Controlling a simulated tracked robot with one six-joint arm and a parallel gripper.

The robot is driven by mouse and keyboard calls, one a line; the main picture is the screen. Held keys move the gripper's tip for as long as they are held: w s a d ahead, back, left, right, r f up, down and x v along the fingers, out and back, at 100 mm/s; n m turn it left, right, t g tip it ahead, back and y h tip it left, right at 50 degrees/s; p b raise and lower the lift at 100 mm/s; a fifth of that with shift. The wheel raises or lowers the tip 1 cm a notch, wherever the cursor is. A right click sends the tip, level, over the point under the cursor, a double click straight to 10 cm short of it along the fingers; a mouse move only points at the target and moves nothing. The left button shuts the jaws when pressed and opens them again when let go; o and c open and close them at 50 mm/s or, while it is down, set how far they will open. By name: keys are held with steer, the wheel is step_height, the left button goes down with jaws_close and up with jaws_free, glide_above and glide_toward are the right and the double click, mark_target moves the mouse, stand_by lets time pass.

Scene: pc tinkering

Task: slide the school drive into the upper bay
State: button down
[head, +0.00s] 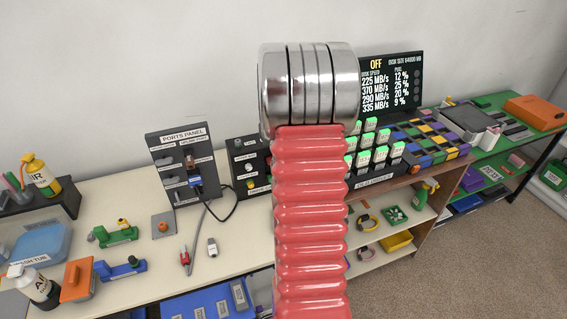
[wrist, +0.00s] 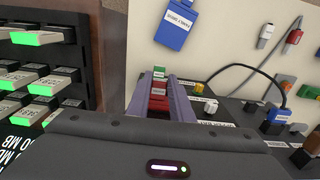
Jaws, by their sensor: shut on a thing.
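My gripper (wrist: 160,78) shows in the wrist view, its two grey-purple fingers closed on a small red piece (wrist: 158,101) with white and green parts beyond it. I cannot read its label, so I cannot tell if it is the school drive. A black box (wrist: 232,116) with white labels and coloured knobs stands close to the right of the fingers. It shows in the head view as a black panel (head: 240,149), partly behind my arm. I cannot make out the upper bay. In the head view my arm hides the gripper.
A rack of green-lit drives (wrist: 38,80) stands close to the left of my gripper. A blue labelled piece (wrist: 173,36) lies on the pale table beyond it. The ports panel (head: 183,165) with a cable stands left of the black box. A screen (head: 391,85) stands behind the rack.

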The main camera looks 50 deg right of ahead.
steer(key=c, duration=1.5)
jaws_free()
steer(key=shift+r, duration=2.5)
steer(key=shift+r, duration=0.1)
step_height(320, 180, up, 14)
steer(key=shift+f, duration=0.25)
